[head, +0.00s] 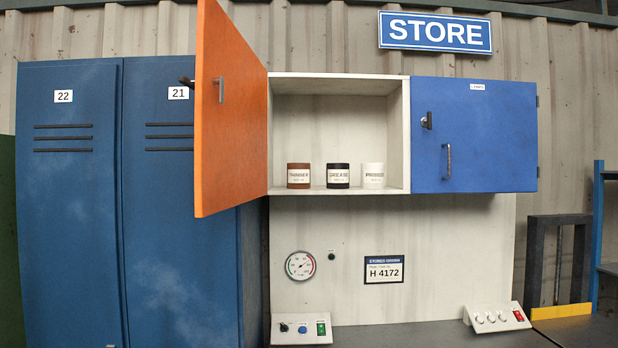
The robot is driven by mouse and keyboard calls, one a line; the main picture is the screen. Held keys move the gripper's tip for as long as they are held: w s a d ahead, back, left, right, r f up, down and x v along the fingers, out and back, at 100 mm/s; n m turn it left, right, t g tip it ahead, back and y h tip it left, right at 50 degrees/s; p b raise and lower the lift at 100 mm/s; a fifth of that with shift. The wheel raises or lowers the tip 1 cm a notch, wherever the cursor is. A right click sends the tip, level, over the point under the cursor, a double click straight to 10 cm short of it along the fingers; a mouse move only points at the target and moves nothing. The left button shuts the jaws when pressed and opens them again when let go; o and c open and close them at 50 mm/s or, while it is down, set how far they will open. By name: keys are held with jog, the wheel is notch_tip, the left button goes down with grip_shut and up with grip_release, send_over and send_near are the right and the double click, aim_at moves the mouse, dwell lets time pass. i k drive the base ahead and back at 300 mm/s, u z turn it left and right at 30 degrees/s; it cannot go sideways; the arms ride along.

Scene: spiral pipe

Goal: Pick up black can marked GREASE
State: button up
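The black can marked GREASE (338,176) stands upright on the bottom shelf of the open wall cabinet (340,84). It is the middle one of three cans. A brown can marked THINNER (299,176) stands to its left. A white can (373,176), whose label seems to start with PRIM, stands to its right. Small gaps separate the cans. My gripper is not in the head view.
The orange cabinet door (232,110) stands open, swung out on the left. The blue door (474,134) on the right is shut. Below are a gauge (300,265), two control boxes (301,328) (497,317) and a dark worktop (420,336). Blue lockers (70,220) stand at left.

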aim_at(337, 174)
jog(key=z, duration=0.15)
jog(key=i, duration=0.9)
jog(key=u, duration=0.05)
